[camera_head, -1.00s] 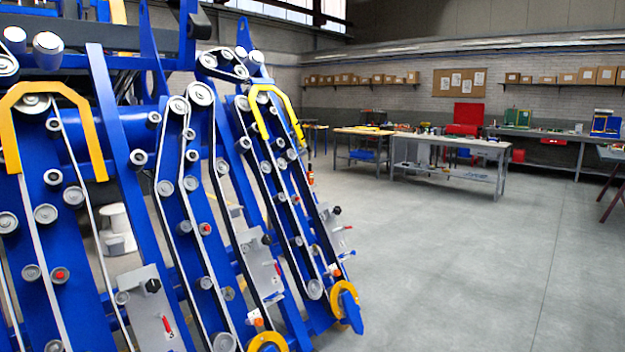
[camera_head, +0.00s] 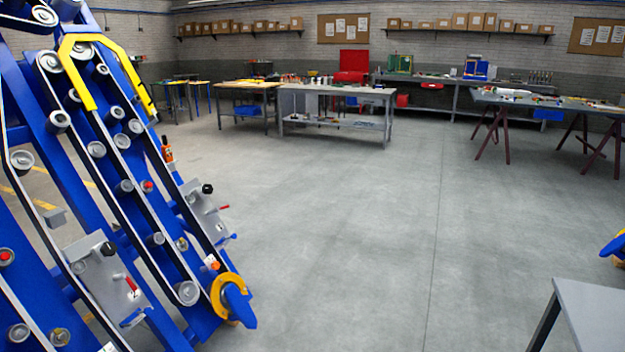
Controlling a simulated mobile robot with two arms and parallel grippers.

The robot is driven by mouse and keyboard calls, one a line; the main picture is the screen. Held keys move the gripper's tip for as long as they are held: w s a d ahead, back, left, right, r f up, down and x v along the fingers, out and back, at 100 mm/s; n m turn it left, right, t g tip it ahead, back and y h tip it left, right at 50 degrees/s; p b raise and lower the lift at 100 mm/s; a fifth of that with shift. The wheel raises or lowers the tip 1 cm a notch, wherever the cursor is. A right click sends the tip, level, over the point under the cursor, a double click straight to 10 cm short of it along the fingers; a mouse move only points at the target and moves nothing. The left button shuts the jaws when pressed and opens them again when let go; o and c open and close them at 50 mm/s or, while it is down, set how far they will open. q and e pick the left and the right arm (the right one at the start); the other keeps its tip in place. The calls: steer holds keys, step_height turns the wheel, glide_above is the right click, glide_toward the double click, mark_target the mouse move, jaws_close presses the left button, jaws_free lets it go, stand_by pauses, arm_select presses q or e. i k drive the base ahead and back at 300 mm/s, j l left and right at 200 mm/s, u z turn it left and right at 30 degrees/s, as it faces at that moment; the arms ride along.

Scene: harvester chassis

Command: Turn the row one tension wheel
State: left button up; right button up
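The blue harvester chassis (camera_head: 110,175) stands at the left, cut off by the picture's left edge. Its slanted rows carry belts running over several grey rollers. Grey plates with black knobs and red-tipped levers sit low on the rows: one plate (camera_head: 100,272) at the lower left and another (camera_head: 203,212) farther right. A black knob (camera_head: 207,189) tops the right plate. A yellow ring (camera_head: 228,296) with a blue pointed tip is at the foot of the nearest full row. I cannot tell which part is the row one tension wheel. Neither gripper shows.
The grey concrete floor (camera_head: 350,240) is open in the middle. A grey table corner (camera_head: 598,310) is at the lower right, with a blue and yellow part above it. Workbenches (camera_head: 335,92) and a trestle table (camera_head: 560,104) stand farther back.

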mark_target(207, 189)
steer(key=i, duration=2.35)
steer(key=l+z, duration=0.05)
steer(key=l, duration=0.05)
